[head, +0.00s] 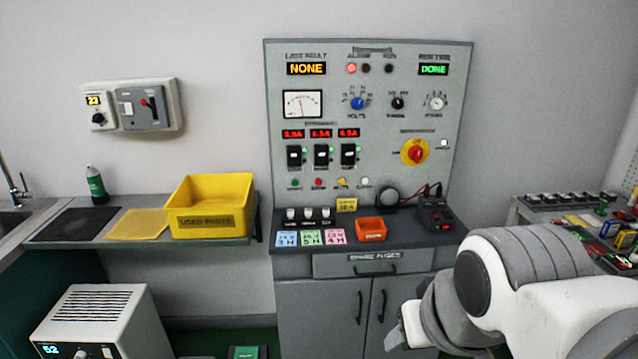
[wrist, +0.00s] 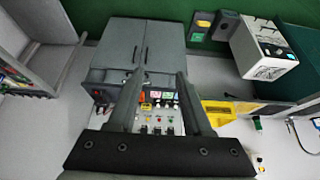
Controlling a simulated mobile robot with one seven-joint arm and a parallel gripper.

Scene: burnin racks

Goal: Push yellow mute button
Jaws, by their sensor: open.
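A small yellow button (head: 341,182) sits in the lower row of the grey upright panel (head: 300,220), between a red button (head: 318,183) and a white button (head: 365,181). Its label is too small to read. My gripper is at the lower right in the head view, in front of the cabinet and well apart from the panel. Its fingers are mostly hidden there. In the wrist view my gripper (wrist: 158,82) is open and empty. The panel's controls show small and upside down between its fingers, too small to single out the yellow button with certainty.
A cabinet ledge below the panel holds coloured cards, an orange tray (head: 371,229) and a black box (head: 435,216). A yellow bin (head: 212,206) stands on the left shelf. A red knob on a yellow plate (head: 415,152) sits right of the button row.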

